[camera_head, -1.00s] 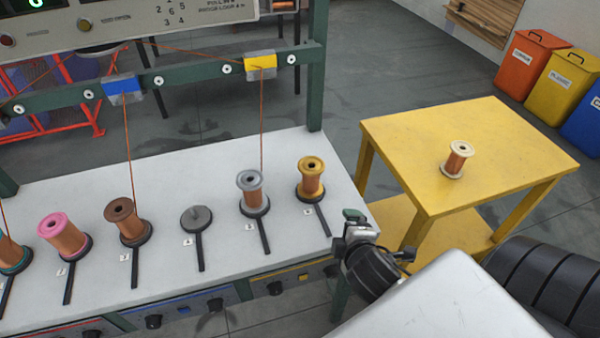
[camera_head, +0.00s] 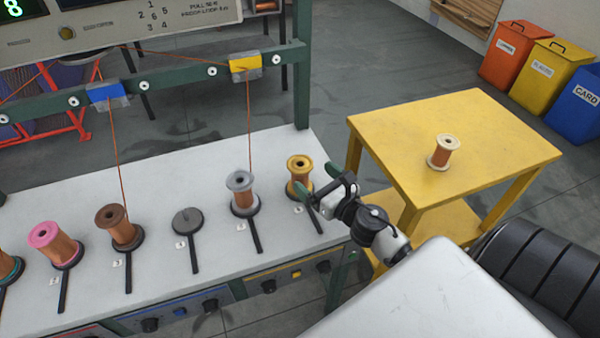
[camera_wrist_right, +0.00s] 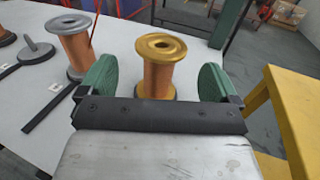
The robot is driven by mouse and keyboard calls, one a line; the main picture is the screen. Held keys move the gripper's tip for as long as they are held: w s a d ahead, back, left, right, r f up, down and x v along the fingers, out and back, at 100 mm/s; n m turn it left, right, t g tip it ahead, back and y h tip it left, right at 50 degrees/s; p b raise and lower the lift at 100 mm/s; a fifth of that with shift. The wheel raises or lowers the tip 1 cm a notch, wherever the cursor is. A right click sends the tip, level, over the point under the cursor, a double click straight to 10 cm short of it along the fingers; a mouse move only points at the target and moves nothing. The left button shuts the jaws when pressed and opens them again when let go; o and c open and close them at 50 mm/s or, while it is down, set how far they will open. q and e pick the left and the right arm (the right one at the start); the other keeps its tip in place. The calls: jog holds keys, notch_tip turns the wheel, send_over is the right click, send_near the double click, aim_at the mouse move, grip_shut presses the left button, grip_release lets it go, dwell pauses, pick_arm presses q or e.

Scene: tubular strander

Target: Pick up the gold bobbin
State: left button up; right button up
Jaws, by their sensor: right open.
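The gold bobbin (camera_head: 300,172) has a gold flange and copper wire, and stands upright on a dark holder at the right end of the white machine table. In the right wrist view the gold bobbin (camera_wrist_right: 159,68) sits ahead, between the two green finger pads. My right gripper (camera_head: 323,183) is open, close to the right of the bobbin. Its open jaws (camera_wrist_right: 157,85) also show in the right wrist view, with no clear contact on the bobbin. My left gripper is not in view.
A silver-flanged bobbin (camera_head: 242,190) stands just left of the gold one. An empty holder (camera_head: 187,222), a brown bobbin (camera_head: 120,227) and a pink bobbin (camera_head: 54,245) are further left. A yellow table (camera_head: 480,150) with a cream-flanged bobbin (camera_head: 443,153) is at right.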

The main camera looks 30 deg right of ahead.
aim_at(303, 168)
jog(key=w, duration=0.4)
jog(key=w+p, duration=0.1)
jog(key=w, duration=0.1)
jog(key=shift+w+a+f, duration=0.25)
jog(key=shift+w+f, duration=0.05)
jog(key=shift+c, duration=0.4)
jog(key=c, duration=0.7)
jog(key=shift+c, duration=0.9)
jog(key=shift+r, duration=0.1)
